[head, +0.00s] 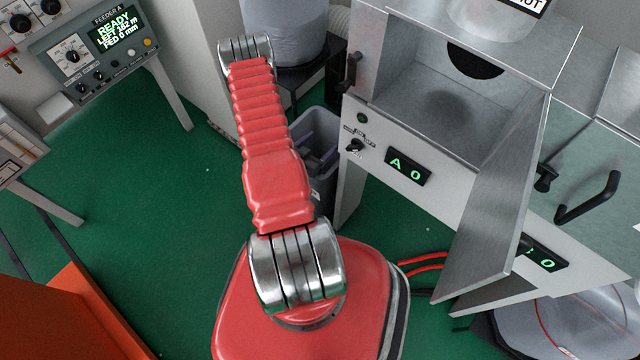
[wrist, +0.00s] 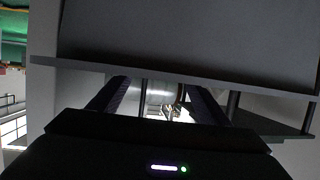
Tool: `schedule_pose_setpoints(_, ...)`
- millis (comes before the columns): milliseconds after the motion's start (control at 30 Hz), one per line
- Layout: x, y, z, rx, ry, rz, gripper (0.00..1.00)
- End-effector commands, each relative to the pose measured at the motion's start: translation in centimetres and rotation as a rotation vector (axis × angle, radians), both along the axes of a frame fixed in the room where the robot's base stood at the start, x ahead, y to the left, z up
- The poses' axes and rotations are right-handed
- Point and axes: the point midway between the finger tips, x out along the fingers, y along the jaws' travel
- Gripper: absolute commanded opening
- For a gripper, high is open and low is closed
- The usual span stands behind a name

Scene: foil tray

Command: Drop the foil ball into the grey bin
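The grey bin (head: 322,122) stands on the green floor behind my red arm in the head view. My arm hides its left side, and some dark shapes show inside it. My gripper is hidden in the head view. In the wrist view my gripper (wrist: 158,100) shows two dark fingers with a gap between them. Bright, shiny shapes show in the gap, but I cannot tell whether they are foil held there or background. I cannot make out the foil ball for sure in either view.
A metal cabinet (head: 420,172) with an open chamber and a swung-out door (head: 497,200) stands right of the bin. A feeder panel (head: 90,55) is at upper left. A large grey surface (wrist: 190,40) fills the top of the wrist view. Green floor (head: 140,210) lies clear on the left.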

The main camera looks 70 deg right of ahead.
Motion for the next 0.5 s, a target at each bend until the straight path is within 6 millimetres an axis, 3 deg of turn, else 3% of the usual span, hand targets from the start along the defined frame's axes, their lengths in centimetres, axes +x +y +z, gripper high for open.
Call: schedule_pose_setpoints(500,0.34,0.90,0.31,0.001,0.000,0.001,0.75)
